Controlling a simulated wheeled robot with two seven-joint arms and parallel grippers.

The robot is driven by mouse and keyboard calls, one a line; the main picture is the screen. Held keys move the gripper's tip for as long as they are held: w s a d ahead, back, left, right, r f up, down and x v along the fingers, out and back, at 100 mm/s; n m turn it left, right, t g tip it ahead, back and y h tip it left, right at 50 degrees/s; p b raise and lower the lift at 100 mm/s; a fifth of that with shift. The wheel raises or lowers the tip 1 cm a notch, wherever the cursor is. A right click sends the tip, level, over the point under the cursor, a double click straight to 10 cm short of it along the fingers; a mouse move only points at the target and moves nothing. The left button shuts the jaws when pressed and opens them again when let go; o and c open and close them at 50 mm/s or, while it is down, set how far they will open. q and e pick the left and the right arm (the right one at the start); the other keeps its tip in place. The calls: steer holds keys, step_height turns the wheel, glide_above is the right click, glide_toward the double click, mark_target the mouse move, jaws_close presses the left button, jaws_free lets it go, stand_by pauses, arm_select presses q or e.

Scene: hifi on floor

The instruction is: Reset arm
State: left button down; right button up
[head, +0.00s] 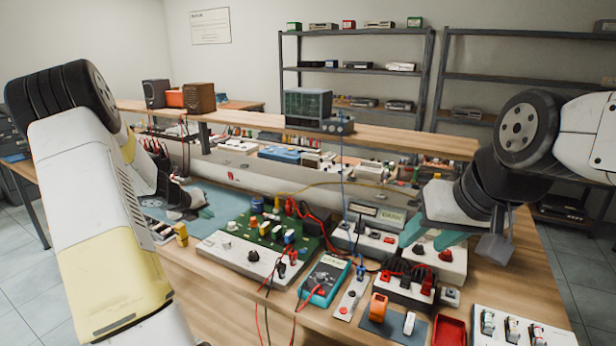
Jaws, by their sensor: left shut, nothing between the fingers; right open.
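My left arm comes in from the left side. My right arm comes in from the right. Its gripper (430,235) points down and left over the right side of the bench, above a white panel box (455,258). Its two teal fingers are spread apart and hold nothing.
The wooden workbench (540,285) carries a green circuit board (268,236), a teal multimeter (325,278), a red tray (449,331) and several loose cables. An oscilloscope (307,105) stands on the raised shelf. Metal racks (356,50) stand behind. A bare wood strip lies along the right edge.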

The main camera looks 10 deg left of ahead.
arm_select(q)
steer(key=s+d+r+m+h, duration=0.1)
steer(key=s+d+r+m, duration=0.1)
steer(key=d+r+m, duration=0.45)
steer(key=s+d+r+m+h, duration=0.1)
steer(key=s+d+r+m, duration=0.2)
steer(key=d+r+m, duration=0.3)
steer(key=s+d+r+m+g, duration=0.2)
steer(key=s+d+r+m, duration=0.4)
steer(key=s+d+m, duration=0.55)
steer(key=s+d+r+m+y, duration=0.1)
steer(key=s+d+m, duration=0.1)
steer(key=s+m, duration=1.5)
steer(key=shift+s+m+g+y, duration=0.4)
steer(key=shift+s, duration=0.05)
steer(key=shift+r, duration=0.15)
